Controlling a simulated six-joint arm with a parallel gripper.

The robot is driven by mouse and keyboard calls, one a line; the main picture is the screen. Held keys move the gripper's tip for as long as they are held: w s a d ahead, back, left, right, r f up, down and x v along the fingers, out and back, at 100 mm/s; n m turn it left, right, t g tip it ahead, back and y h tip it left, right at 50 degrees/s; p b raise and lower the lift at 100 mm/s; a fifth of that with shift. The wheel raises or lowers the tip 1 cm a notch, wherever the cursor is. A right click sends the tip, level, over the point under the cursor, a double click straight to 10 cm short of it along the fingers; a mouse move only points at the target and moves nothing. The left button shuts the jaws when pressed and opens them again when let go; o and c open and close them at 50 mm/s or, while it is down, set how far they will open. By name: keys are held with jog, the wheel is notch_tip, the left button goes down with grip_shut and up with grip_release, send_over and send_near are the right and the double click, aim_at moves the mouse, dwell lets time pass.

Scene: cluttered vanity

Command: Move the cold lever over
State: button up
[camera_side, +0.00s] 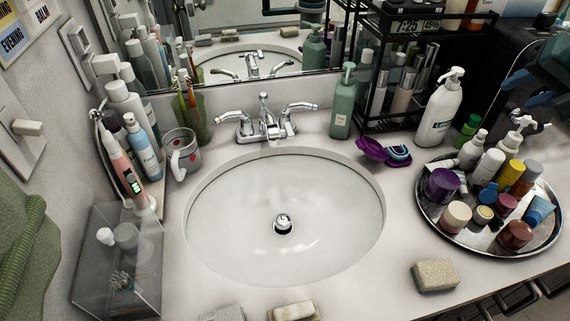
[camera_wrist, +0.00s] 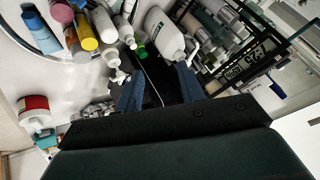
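A chrome faucet (camera_side: 265,127) stands behind the sink, with a central spout and two levers. The right lever (camera_side: 300,106), on the side where cold usually sits, angles up and out to the right. The left lever (camera_side: 232,114) points out to the left. Any hot or cold marking is too small to read. My gripper (camera_wrist: 161,76) shows two blue fingers spread apart in the wrist view, with nothing held between them. It is over the right side of the counter, away from the faucet. The wrist view does not clearly show the faucet.
A green pump bottle (camera_side: 341,104) and an open purple case (camera_side: 385,152) stand right of the faucet. A white bottle (camera_side: 440,110) and a crowded round tray (camera_side: 450,235) are farther right. A black rack (camera_side: 363,60) stands behind. The sink bowl (camera_side: 285,205) is empty.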

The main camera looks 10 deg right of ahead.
jog(key=w+a+f+m+t, duration=0.25)
jog(key=w+a+m, duration=0.2)
jog(key=w, duration=0.55)
jog(key=m+t+y, duration=0.2)
jog(key=m+t, duration=0.3)
send_near(311, 108)
jog(key=shift+s+n, duration=0.25)
jog(key=shift+s, duration=0.1)
jog(key=shift+w, duration=0.1)
jog(key=shift+x, duration=6.75)
jog(key=shift+r, duration=0.15)
jog(key=shift+c, duration=0.5)
